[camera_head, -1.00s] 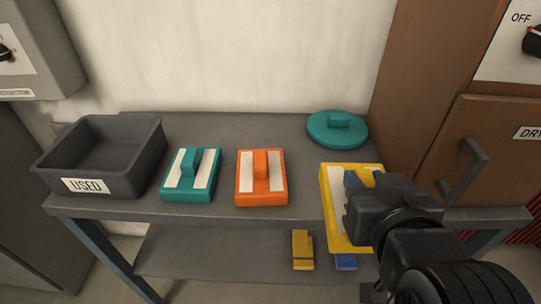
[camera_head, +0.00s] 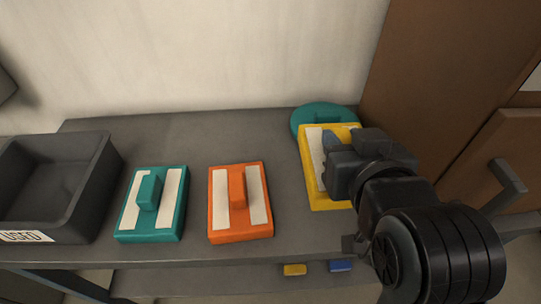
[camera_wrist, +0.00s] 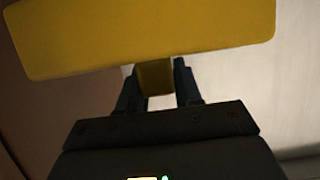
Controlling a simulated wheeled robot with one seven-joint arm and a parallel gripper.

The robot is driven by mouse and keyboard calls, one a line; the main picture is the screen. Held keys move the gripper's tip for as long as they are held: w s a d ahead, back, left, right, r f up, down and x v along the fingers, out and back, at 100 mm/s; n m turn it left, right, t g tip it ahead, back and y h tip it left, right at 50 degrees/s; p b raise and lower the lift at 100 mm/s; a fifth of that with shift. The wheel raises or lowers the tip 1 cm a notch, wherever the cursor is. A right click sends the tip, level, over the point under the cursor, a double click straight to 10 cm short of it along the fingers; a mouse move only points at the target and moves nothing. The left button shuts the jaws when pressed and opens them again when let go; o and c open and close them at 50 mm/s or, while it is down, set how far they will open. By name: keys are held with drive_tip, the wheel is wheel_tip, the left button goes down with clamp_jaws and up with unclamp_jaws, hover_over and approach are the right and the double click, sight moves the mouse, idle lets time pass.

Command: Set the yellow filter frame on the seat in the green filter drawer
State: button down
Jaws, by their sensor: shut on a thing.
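The yellow filter frame (camera_head: 313,192) has white filter strips and is held at the right of the table in the head view. My gripper (camera_head: 338,150) is shut on its raised handle. In the wrist view the frame's yellow body (camera_wrist: 150,35) spans the top, and its handle (camera_wrist: 155,78) sits between my two fingers (camera_wrist: 157,85). The frame appears raised above the table and overlaps the teal round lid in the picture. No green filter drawer shows in these frames.
A teal frame (camera_head: 153,204) and an orange frame (camera_head: 240,203) lie on the grey table (camera_head: 200,140). A dark USED bin (camera_head: 85,185) stands left. The teal round lid (camera_head: 310,115) is at the back right. A brown cabinet (camera_head: 440,70) with a handle (camera_head: 508,178) borders the right.

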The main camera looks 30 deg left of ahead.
drive_tip(key=shift+f, duration=4.95)
drive_tip(key=shift+f+b, duration=0.1)
drive_tip(key=shift+b, duration=0.2)
drive_tip(key=c, duration=0.8)
unclamp_jaws()
drive_tip(key=v, duration=1.2)
